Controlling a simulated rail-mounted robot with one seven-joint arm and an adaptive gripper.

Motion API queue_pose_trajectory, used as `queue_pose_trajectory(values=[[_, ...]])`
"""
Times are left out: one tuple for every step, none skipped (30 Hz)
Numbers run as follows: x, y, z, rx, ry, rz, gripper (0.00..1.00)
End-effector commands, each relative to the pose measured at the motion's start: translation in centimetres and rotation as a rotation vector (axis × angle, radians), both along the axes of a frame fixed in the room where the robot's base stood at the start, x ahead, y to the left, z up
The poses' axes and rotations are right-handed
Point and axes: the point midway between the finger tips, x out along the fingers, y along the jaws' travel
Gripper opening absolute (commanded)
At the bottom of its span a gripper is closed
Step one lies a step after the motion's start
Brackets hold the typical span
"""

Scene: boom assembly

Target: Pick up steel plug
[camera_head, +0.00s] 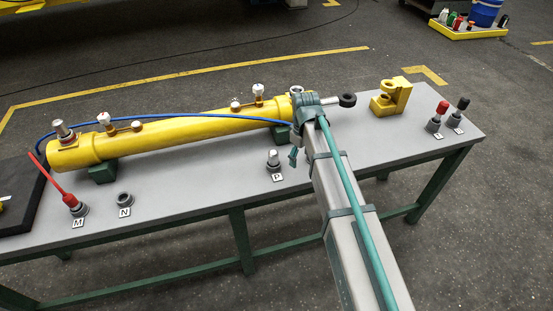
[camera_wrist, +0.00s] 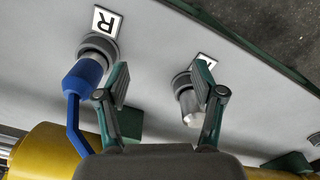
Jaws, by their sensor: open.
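The steel plug (camera_head: 273,158), a small silver cylinder, stands upright in a dark holder by the P label on the grey bench. In the wrist view a silver plug (camera_wrist: 188,103) shows beside the right finger, partly hidden by it, with its label mostly covered. My gripper (camera_head: 294,155) is right of the plug in the head view, in front of the yellow cylinder; the arm hides part of the bench there. In the wrist view my gripper (camera_wrist: 163,88) is open, with nothing held between its two green fingers.
A blue-handled item (camera_wrist: 85,78) stands by the R label, close to the left finger. The yellow cylinder (camera_head: 185,130) lies behind the plug. A red-handled item (camera_head: 68,190) and dark ring (camera_head: 124,199) are left. The bench front between ring and plug is clear.

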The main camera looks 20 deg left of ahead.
Motion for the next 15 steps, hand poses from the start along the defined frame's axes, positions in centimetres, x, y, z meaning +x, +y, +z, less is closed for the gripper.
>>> queue_pose_trajectory(values=[[0.7, 2.6, 1.8, 0.003, -0.005, 0.059, 0.68], [0.7, 3.8, 2.8, 0.004, -0.006, 0.094, 0.68], [0.7, 5.4, 4.1, 0.004, -0.007, 0.140, 0.68], [0.6, 6.5, 5.0, 0.004, -0.007, 0.173, 0.68], [0.5, 7.5, 5.8, 0.005, -0.008, 0.202, 0.68], [0.4, 8.6, 6.8, 0.005, -0.008, 0.236, 0.68], [0.2, 9.2, 7.4, 0.005, -0.008, 0.257, 0.68], [0.1, 9.8, 7.8, 0.005, -0.008, 0.275, 0.68], [0.0, 10.3, 8.3, 0.005, -0.008, 0.292, 0.68], [-0.1, 10.5, 8.5, 0.005, -0.007, 0.301, 0.68], [-0.2, 10.7, 8.6, 0.005, -0.007, 0.307, 0.68], [-0.3, 10.8, 8.5, 0.004, -0.006, 0.313, 0.68], [-0.3, 10.8, 8.3, 0.004, -0.006, 0.315, 0.68], [-0.3, 10.8, 8.1, 0.004, -0.006, 0.316, 0.68], [-0.4, 10.7, 7.6, 0.004, -0.004, 0.315, 0.68]])
